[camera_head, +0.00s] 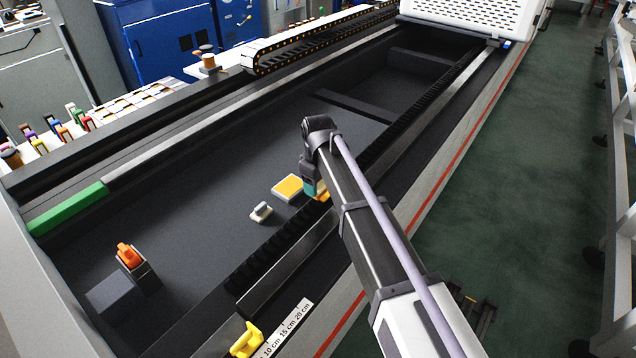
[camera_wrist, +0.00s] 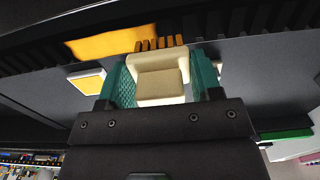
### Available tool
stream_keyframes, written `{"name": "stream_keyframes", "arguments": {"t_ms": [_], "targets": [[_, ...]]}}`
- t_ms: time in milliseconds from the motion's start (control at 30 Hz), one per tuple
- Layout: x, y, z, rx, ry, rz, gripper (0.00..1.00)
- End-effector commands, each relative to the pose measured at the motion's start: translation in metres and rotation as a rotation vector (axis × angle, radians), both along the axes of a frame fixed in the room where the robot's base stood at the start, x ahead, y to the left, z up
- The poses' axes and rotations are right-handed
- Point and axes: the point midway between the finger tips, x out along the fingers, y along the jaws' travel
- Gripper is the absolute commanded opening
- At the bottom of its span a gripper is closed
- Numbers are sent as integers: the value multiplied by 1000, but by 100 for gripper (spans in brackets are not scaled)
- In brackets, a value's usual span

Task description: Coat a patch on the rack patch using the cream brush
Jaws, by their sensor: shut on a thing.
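My gripper (camera_wrist: 162,82) is shut on the cream brush (camera_wrist: 162,80), with one teal finger on each side of its block. The brush's orange bristles (camera_wrist: 160,44) point away from the gripper toward the dark toothed rack. An orange-yellow patch (camera_wrist: 105,43) shows on the rack just left of the bristles. I cannot tell whether the bristles touch it. In the head view my gripper (camera_head: 314,188) is low beside the rack, and the arm hides part of it. A white pad with a yellow top (camera_head: 288,188) lies on the bed left of the gripper; it also shows in the wrist view (camera_wrist: 87,81).
A small pale object (camera_head: 261,212) lies near the pad. An orange-topped item (camera_head: 130,256) stands on a dark block at the lower left. A yellow piece (camera_head: 246,340) and a scale strip (camera_head: 286,328) are at the front edge. The bed's middle is largely clear.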

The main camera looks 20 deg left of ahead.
Motion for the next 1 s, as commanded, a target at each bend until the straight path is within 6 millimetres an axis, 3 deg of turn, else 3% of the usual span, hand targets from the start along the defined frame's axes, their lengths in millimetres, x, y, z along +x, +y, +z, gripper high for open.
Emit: {"name": "stream_keyframes", "arguments": {"t_ms": [33, 167, 467, 767, 1000], "targets": [[0, 0, 14, 0, 0, 0, 37], [0, 0, 28, 0, 0, 0, 37], [0, 0, 26, 0, 0, 0, 37], [0, 0, 58, 0, 0, 0, 37], [0, 0, 55, 0, 0, 0, 37]]}}
